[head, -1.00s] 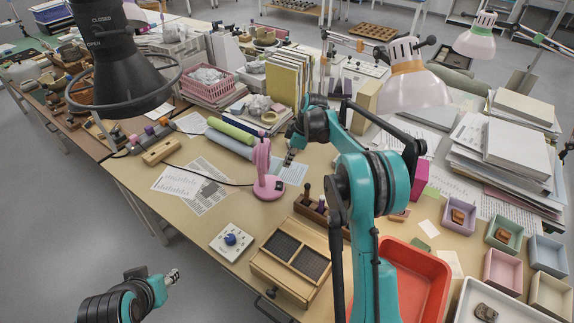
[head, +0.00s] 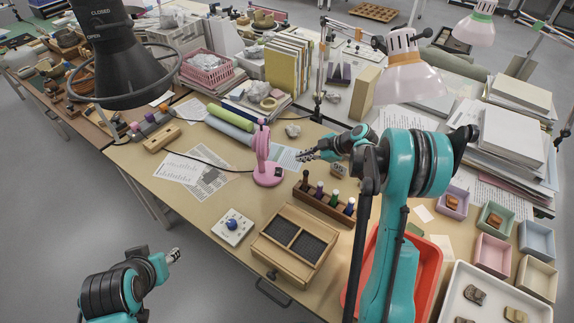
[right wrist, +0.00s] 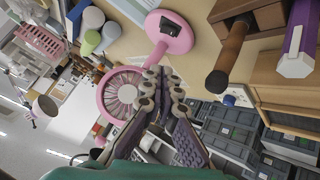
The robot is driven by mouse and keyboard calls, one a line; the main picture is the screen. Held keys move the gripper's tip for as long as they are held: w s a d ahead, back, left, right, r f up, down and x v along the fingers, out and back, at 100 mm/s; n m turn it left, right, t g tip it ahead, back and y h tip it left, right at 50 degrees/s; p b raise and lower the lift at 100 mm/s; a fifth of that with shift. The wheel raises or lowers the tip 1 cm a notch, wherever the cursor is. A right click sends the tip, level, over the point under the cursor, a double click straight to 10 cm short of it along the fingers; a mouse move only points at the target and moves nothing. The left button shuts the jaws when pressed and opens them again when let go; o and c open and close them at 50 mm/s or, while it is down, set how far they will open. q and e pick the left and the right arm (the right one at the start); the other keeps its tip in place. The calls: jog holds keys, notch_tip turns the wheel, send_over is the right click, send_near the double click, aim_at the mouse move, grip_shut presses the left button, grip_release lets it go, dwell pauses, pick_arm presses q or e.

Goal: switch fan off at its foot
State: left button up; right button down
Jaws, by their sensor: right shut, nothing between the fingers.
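The small pink fan (head: 263,148) stands on the table, seen edge-on in the head view. Its round pink foot (head: 266,179) carries a dark switch (head: 277,172). My right gripper (head: 303,155) is shut and empty, to the right of the fan and apart from the foot. In the right wrist view the foot (right wrist: 155,38) with its black rocker switch (right wrist: 170,26) lies beyond the fingertips, and the fan's caged head (right wrist: 117,97) is partly behind the fingers. I cannot tell the switch's position. My left gripper (head: 174,256) is off the table's front edge, its jaws too small to judge.
A wooden rack of handled tools (head: 325,206) stands right of the foot. A wooden case (head: 292,245) and a white box with a blue knob (head: 232,228) lie in front. Rolled mats (head: 230,123) lie behind the fan. Bare table shows left of the knob box.

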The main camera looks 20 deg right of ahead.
jog(key=b, duration=0.4)
send_over(277, 169)
jog(key=s+d, duration=0.2)
jog(key=s, duration=0.1)
notch_tip(277, 169, down, 7)
jog(key=shift+a+f, duration=0.15)
jog(key=shift+w+d+f, duration=0.15)
jog(key=shift+w+f, duration=0.05)
jog(key=shift+f, duration=0.35)
jog(key=shift+w+d+f, duration=0.15)
jog(key=shift+w+f, duration=0.05)
jog(key=shift+f, duration=0.35)
jog(key=shift+w+d+f+b, duration=0.1)
jog(key=shift+w+f+b, duration=0.05)
jog(key=shift+f+b, duration=0.25)
